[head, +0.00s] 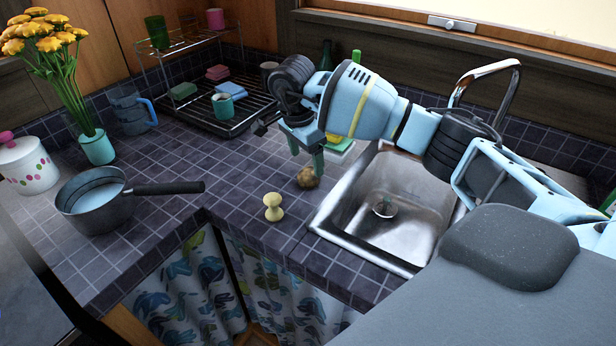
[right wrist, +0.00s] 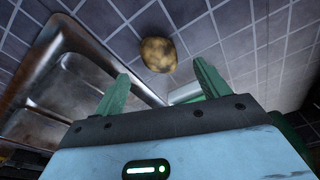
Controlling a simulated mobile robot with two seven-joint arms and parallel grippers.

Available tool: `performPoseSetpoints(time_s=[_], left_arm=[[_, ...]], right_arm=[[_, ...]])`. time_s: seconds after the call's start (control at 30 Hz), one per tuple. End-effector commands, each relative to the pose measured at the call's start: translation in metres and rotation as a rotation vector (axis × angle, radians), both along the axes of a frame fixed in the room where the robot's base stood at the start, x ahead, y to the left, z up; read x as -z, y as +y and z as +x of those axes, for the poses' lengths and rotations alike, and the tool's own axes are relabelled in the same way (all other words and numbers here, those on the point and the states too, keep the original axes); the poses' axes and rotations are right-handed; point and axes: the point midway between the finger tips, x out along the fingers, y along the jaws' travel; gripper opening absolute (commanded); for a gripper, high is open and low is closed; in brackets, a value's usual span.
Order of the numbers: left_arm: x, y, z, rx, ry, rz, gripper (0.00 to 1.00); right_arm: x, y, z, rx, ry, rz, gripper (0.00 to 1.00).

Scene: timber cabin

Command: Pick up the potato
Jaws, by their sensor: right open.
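The potato (head: 308,178) is small and brown and lies on the dark tiled counter, just left of the sink. My right gripper (head: 305,160) is above it, pointing down, with its green fingers apart and nothing between them. In the right wrist view the potato (right wrist: 158,54) lies on the tiles beyond the open fingertips (right wrist: 163,80), apart from them. My left gripper is not in view.
A steel sink (head: 335,222) is right of the potato. A pale yellow knobbed object (head: 273,206) stands nearby at front left. A pan (head: 98,222), a dish rack (head: 217,128) and a flower vase (head: 97,147) stand farther left. The tiles between are clear.

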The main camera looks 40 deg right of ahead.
Motion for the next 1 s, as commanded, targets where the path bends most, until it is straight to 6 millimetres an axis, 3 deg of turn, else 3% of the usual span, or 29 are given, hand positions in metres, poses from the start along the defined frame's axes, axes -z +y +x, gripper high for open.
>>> performPoseSetpoints(time_s=[0.33,0.63,1.0], left_arm=[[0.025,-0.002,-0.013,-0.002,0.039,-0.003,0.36],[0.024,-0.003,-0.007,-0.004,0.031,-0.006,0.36],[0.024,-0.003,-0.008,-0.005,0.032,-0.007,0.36]], right_arm=[[0.05,-0.006,-0.002,0.0,0.007,0.0,0.75],[0.049,-0.007,-0.001,0.0,-0.001,0.0,0.73],[0.049,-0.007,-0.001,0.0,0.0,-0.001,0.25]])
